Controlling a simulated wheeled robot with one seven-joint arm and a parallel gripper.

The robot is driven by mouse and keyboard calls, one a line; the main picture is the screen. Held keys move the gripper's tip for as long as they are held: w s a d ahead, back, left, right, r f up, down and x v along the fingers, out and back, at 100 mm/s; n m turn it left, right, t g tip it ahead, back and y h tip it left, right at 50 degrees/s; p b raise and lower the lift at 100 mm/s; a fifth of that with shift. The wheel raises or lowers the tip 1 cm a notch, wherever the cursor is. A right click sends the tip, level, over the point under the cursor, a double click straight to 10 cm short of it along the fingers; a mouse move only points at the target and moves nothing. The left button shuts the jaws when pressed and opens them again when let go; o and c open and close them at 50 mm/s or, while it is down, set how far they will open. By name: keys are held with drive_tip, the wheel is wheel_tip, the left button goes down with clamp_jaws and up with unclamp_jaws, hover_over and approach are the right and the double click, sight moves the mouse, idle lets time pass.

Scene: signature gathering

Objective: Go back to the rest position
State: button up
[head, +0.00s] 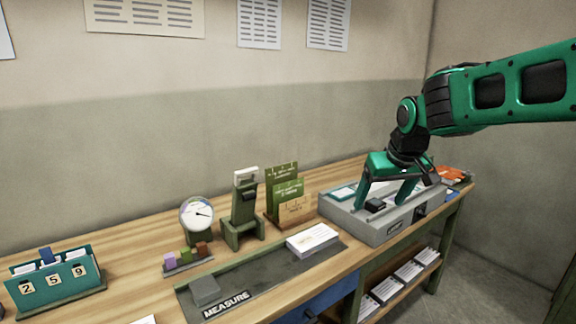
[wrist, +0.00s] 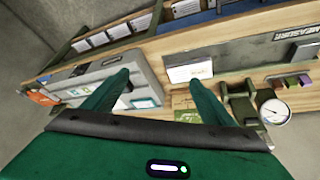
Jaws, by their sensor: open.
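My gripper (head: 388,198) is green and hangs from my arm over the grey box (head: 375,232) at the right of the wooden desk. Its fingers point down, spread apart, with nothing held between them. The grey box (wrist: 145,62) lies behind the left finger, and a white paper stack (wrist: 190,72) shows near the right finger.
The desk also holds a grey MEASURE mat (head: 265,275), a round dial gauge (head: 197,215), a green stamp stand (head: 244,208), green card holders (head: 287,195) and a number holder (head: 55,283). An orange item (head: 452,173) lies behind the box. Space above the desk's left side is free.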

drive_tip(key=s+d+f+m+g+h, duration=0.1)
drive_tip(key=s+d+f+m, duration=0.1)
drive_tip(key=s+d, duration=0.6)
drive_tip(key=s+d+f+m+g, duration=0.2)
drive_tip(key=s+d+f, duration=0.1)
drive_tip(key=s+d, duration=0.5)
drive_tip(key=s+d+f+m+g, duration=0.1)
drive_tip(key=s+f+m, duration=0.1)
drive_tip(key=s, duration=0.7)
drive_tip(key=s+d+f+m+g, duration=0.1)
drive_tip(key=s+f+m, duration=0.1)
drive_tip(key=s, duration=0.8)
drive_tip(key=shift+s+f+y, duration=0.25)
drive_tip(key=shift+f+y, duration=0.15)
drive_tip(key=shift+f, duration=0.3)
drive_tip(key=shift+w+f, duration=0.25)
drive_tip(key=shift+w, duration=0.4)
